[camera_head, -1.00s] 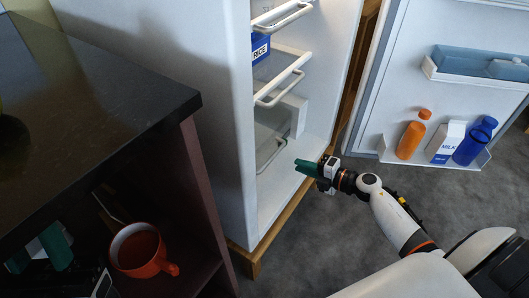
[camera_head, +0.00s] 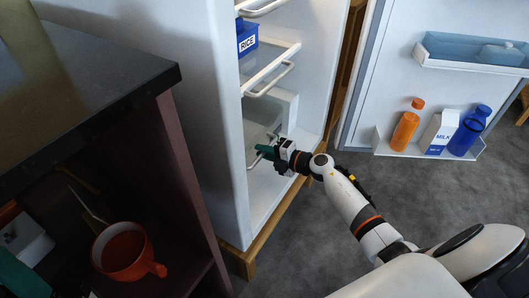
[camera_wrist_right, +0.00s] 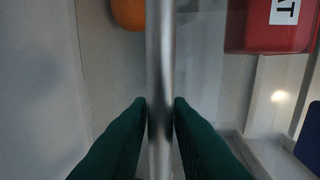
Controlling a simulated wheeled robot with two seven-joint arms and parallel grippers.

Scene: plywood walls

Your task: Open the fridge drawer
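The fridge (camera_head: 195,90) stands with its door wide open to the right. The clear lower drawer (camera_head: 262,131) sits low inside it, with a light bar handle at its front. My right gripper (camera_head: 264,152) reaches in to this handle. In the right wrist view, the green fingertips (camera_wrist_right: 160,104) lie close against both sides of the metal handle bar (camera_wrist_right: 160,50), shut on it. The fingers partly hide the handle in the head view.
Bottles and a milk carton (camera_head: 440,131) stand on the low door shelf. A blue rice box (camera_head: 247,40) sits higher in the fridge. A dark counter (camera_head: 85,95) and an orange mug (camera_head: 122,252) below it are at the left. Grey floor lies clear at the right.

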